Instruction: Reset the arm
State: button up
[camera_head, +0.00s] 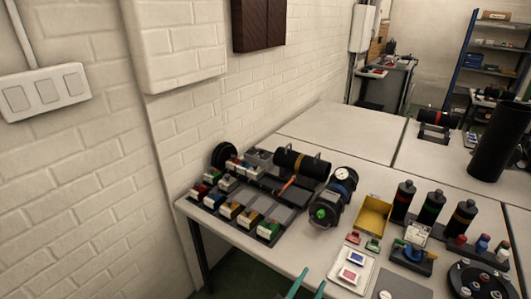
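Two slim teal prongs (309,285) rise from the bottom edge of the picture, at the table's front edge. They stand a little apart.
Dark trays with several coloured blocks (248,216) fill the table's left end. A yellow bin (374,215), several black bottles (433,207) and a white tray (355,268) stand at right. A large black cylinder (497,145) stands at the right edge.

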jog(key=s+a+f+m+y, duration=0.4)
jog(key=s+a+f+m, duration=0.1)
jog(key=s, duration=0.3)
jog(key=s+a+f+m+y, duration=0.3)
jog(key=s+a+f+m, duration=0.15)
jog(key=s, duration=0.35)
jog(key=s+a+r+m+y, duration=0.1)
jog(key=s+r+m, duration=0.2)
jog(key=s+m, duration=0.5)
jog(key=s+a+r+m+y, duration=0.1)
jog(key=s+a+r+m, duration=0.1)
jog(key=s+m, duration=0.6)
jog(key=s, duration=0.2)
jog(key=shift+s+a+r+m+y, duration=0.3)
jog(key=shift+r+m, duration=0.05)
jog(key=shift+r, duration=0.05)
